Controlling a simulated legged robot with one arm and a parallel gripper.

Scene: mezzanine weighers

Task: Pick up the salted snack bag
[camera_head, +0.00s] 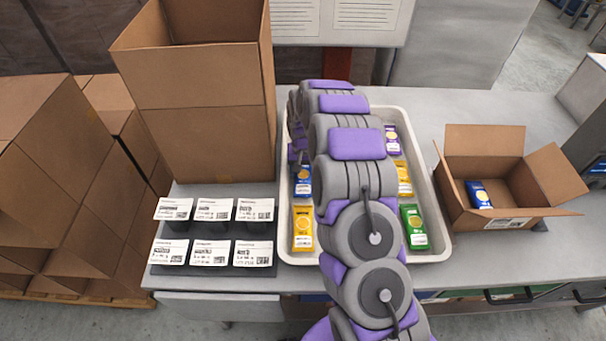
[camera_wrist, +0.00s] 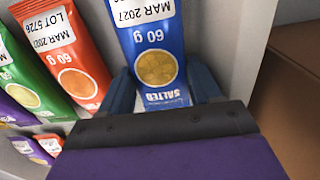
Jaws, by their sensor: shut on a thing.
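The salted snack bag (camera_wrist: 157,68) is blue, with a white date label, a round yellow picture and the word SALTED. In the wrist view it sits between the two fingers of my gripper (camera_wrist: 162,92), which is shut on it. In the head view my arm covers much of the white tray (camera_head: 440,255), and my gripper is mostly hidden at the tray's left side. A blue bag (camera_head: 303,182) shows there beside my arm; I cannot tell if it is the held one.
Orange (camera_wrist: 68,55) and green (camera_wrist: 30,80) bags lie left of the held bag. A tall cardboard box (camera_head: 205,110) stands close left of the tray. An open carton (camera_head: 520,213) at the right holds a blue bag (camera_head: 478,194). Label cards (camera_head: 210,252) stand at front left.

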